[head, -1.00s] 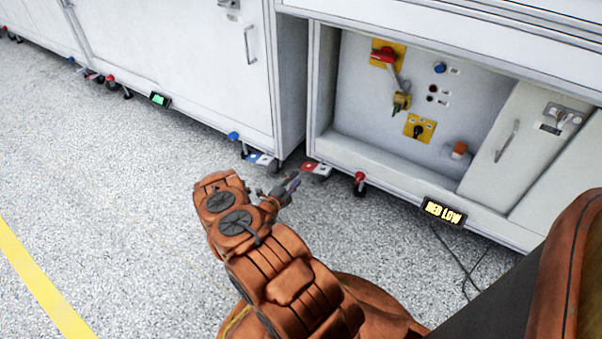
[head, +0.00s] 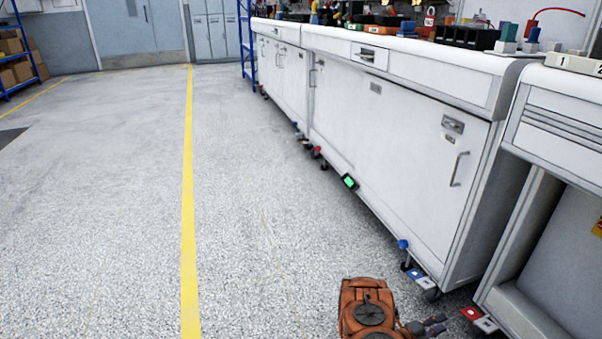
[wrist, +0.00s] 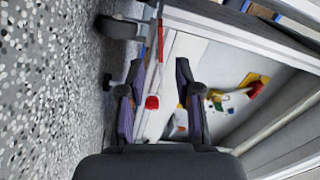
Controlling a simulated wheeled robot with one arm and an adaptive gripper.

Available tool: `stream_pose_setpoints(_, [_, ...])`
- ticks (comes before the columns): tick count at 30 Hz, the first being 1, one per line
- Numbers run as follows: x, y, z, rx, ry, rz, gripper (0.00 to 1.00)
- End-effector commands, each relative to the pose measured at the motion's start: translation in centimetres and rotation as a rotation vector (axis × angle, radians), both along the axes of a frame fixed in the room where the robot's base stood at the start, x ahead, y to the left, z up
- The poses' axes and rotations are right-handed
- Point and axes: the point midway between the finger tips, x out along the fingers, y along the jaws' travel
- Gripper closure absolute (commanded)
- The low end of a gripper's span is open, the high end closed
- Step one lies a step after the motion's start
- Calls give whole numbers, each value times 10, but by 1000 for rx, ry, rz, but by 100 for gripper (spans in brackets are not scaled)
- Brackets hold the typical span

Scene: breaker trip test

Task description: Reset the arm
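My gripper (wrist: 155,88) is open and empty in the wrist view, with its two dark purple-grey fingers apart. In the head view my gripper (head: 436,325) shows small at the bottom edge, low over the floor beside the bench casters. My orange arm is folded there and cut off by the frame. In the wrist view, an open bay with a switch panel (wrist: 228,80) lies beyond the fingers, turned sideways. It carries a red handle on a yellow plate (wrist: 254,86) and smaller coloured parts. Nothing touches the fingers.
White bench cabinets (head: 395,140) run along the right. A red caster part (wrist: 152,102) shows between the fingers in the wrist view. Open speckled floor with a yellow line (head: 188,200) lies to the left. Shelves with boxes (head: 20,60) stand far left.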

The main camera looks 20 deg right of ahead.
Motion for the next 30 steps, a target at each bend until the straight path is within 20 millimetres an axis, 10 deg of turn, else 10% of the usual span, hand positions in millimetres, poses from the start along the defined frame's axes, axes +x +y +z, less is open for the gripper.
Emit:
stream_pose_setpoints(5, [15, 5, 10, 43, 2, 19, 67])
stream_pose_setpoints(14, [101, 44, 61, 282, 37, 163, 67])
stream_pose_setpoints(30, [229, 172, 205, 632, 206, 585, 67])
